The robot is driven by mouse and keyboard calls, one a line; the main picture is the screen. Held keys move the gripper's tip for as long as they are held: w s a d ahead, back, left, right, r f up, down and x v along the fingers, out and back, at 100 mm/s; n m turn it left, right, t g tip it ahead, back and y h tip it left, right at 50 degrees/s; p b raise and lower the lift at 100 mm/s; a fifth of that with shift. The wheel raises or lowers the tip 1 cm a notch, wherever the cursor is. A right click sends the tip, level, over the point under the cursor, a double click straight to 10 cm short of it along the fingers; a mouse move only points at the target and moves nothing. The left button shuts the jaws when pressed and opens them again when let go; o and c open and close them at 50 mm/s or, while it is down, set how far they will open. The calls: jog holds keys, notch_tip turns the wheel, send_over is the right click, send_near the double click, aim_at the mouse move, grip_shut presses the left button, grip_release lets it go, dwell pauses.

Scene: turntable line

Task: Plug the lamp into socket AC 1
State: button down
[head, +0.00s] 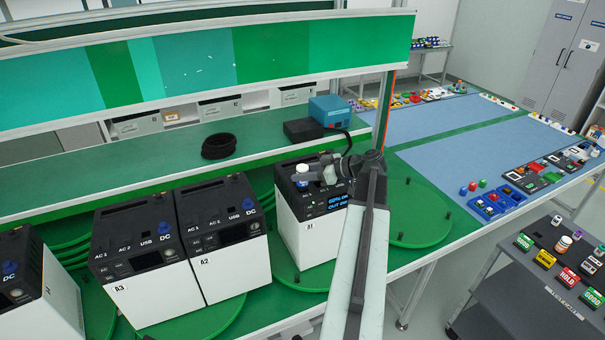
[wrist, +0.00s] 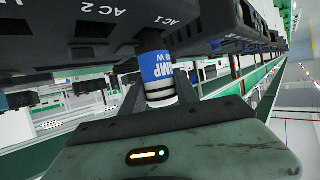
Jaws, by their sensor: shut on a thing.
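The lamp (wrist: 157,68) is a small cylinder with a blue band lettered "MP" and a white end. It also shows in the head view (head: 302,173), against the dark upper face of unit A1 (head: 301,232). My gripper (wrist: 160,92) is shut on the lamp, one finger on each side. The AC 1 label (wrist: 162,20) is just above the lamp's far end in the wrist view, and AC 2 (wrist: 104,14) is to its left. The lamp's far end meets the dark face under AC 1. I cannot tell how deep it sits; the socket opening is hidden.
Units A2 (head: 224,276) and A3 (head: 155,296) stand left of A1, each with a blue plug at DC. A1's screen (head: 338,204) is lit. The green turntable (head: 415,222) is clear to the right.

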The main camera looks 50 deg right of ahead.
jog(key=shift+f+b, duration=0.8)
jog(key=shift+f, duration=0.1)
jog(key=c, duration=0.8)
grip_release()
jog(key=shift+c, duration=0.2)
jog(key=p+v, duration=0.3)
jog(key=v, duration=0.4)
jog(key=shift+s+r, duration=0.25)
jog(key=shift+s, duration=0.05)
jog(key=shift+d, duration=0.1)
